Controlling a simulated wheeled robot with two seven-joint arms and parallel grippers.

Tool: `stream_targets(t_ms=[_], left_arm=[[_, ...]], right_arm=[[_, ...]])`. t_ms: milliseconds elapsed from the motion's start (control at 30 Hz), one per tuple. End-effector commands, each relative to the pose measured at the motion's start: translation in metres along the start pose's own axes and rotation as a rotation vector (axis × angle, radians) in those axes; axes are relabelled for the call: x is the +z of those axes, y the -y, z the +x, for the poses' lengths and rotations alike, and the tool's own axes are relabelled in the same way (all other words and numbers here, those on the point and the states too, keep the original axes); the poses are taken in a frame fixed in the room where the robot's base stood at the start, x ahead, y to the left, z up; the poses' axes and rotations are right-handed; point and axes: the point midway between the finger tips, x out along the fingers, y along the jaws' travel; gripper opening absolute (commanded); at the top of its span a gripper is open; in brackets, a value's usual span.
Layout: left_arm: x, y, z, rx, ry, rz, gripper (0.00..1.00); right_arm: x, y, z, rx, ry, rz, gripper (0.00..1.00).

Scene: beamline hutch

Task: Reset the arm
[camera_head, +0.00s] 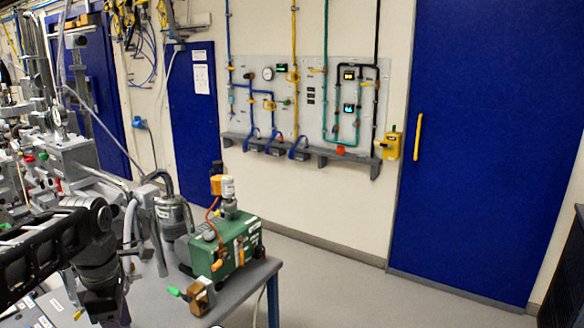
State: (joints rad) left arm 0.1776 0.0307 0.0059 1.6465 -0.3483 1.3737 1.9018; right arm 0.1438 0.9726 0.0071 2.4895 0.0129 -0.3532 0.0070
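A black slotted arm link (40,245) comes in from the left edge in the head view, and I take it for my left arm. It bends down at a dark grey joint (97,262) over the front left of the bench. My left gripper (108,308) seems to be the dark end below that joint. It is cut close to the bottom edge and its fingers cannot be made out. I see nothing clearly held in it. My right arm and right gripper are not in view.
A green pump box (228,250) stands on the grey bench (245,285), right of the arm, with a grey cylinder (172,215) beside it. Dense beamline equipment (70,155) fills the left. Free floor (340,290) lies before the gas panel (300,100) and blue door (490,140).

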Motion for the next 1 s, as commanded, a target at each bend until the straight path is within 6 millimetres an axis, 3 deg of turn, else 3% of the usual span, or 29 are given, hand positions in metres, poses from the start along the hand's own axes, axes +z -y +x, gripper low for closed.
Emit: stream_targets(t_ms=[300,467,567,667,733,867,1000], left_arm=[[0.025,-0.036,0.008,0.171,0.063,0.309,0.59],[0.056,-0.057,0.034,0.291,0.092,0.57,0.59],[0.086,-0.065,0.07,0.368,0.106,0.785,0.59],[0.128,-0.059,0.132,0.445,0.117,1.054,0.59],[0.155,-0.043,0.182,0.492,0.119,1.234,0.59],[0.189,0.011,0.27,0.535,0.117,1.503,0.59],[0.201,0.096,0.348,0.508,0.133,1.706,0.59]], right_arm=[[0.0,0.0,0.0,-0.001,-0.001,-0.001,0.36],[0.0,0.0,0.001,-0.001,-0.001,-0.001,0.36],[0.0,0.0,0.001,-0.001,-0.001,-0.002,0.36],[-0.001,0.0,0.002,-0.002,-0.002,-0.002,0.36],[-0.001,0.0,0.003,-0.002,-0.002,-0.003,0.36],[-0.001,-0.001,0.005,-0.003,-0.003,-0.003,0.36],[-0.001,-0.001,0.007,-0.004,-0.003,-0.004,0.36]])
